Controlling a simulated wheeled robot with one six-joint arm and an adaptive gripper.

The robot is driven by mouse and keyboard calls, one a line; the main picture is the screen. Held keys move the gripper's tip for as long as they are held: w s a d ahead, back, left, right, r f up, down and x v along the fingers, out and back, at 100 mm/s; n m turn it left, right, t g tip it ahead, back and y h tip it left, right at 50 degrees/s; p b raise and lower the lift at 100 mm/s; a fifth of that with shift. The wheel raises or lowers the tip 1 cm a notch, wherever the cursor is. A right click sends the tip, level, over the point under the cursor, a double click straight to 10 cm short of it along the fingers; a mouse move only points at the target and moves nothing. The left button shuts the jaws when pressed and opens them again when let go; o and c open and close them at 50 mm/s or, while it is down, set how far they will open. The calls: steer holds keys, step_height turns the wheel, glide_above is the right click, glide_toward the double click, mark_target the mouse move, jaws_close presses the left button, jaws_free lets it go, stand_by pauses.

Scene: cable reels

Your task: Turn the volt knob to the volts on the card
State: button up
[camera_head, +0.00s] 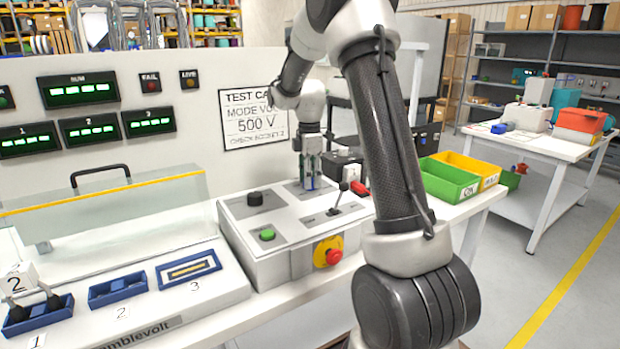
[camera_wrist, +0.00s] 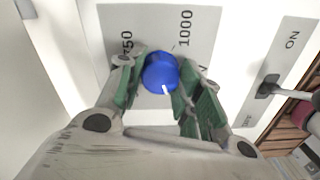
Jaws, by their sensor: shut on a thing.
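The test card (camera_head: 257,120) on the grey panel reads MODE VOLT and 500 V; its bottom line is partly hard to read. The volt knob (camera_wrist: 160,72) is blue and round, with a white pointer mark toward the bottom of the wrist view. Labels 750 and 1000 show on its grey plate (camera_wrist: 205,42); other markings are hidden by my fingers. My gripper (camera_wrist: 158,78) has its green-padded fingers on either side of the knob, shut on it. In the head view my gripper (camera_head: 310,182) points down at the control box (camera_head: 262,268), hiding the knob.
The box also carries a black knob (camera_head: 255,198), a green button (camera_head: 267,235) and a red stop button (camera_head: 334,256). Green (camera_head: 449,182) and yellow (camera_head: 470,165) bins stand farther right.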

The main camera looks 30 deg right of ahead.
steer(key=m, duration=1.5)
steer(key=shift+d, duration=0.1)
steer(key=m, duration=0.3)
steer(key=shift+m+t, duration=0.3)
steer(key=shift+m, duration=0.1)
steer(key=m, duration=0.3)
steer(key=shift+m, duration=0.3)
steer(key=m, duration=0.4)
steer(key=shift+m, duration=1.9)
